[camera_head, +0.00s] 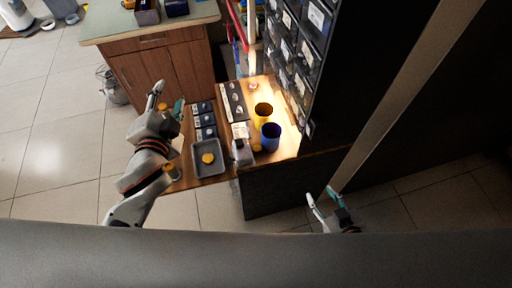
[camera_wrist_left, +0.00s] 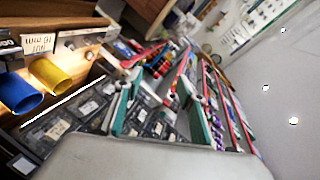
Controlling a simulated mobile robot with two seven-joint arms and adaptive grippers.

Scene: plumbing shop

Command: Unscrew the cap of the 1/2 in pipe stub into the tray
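The grey tray (camera_head: 195,170) lies on the wooden bench, with a round yellow cap-like piece (camera_head: 208,158) in it. A grey block-like fixture (camera_head: 242,152) stands right of the tray, with a small yellow round piece (camera_head: 257,148) beside it. I cannot tell whether that is the capped pipe stub. My left gripper (camera_head: 167,99) is open, left of the bench; its spread fingers also show in the left wrist view (camera_wrist_left: 158,108), with nothing clearly held. A small yellowish patch shows between them in the head view, unclear. My right gripper (camera_head: 324,197) is open and empty, low right.
A blue cup (camera_head: 271,136) and a yellow cup (camera_head: 263,111) stand at the bench's right side. Dark small boxes (camera_head: 205,120) line up behind the tray. A tall bin rack (camera_head: 300,45) rises at the right. A brass-coloured cylinder (camera_head: 172,172) is by my left arm.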

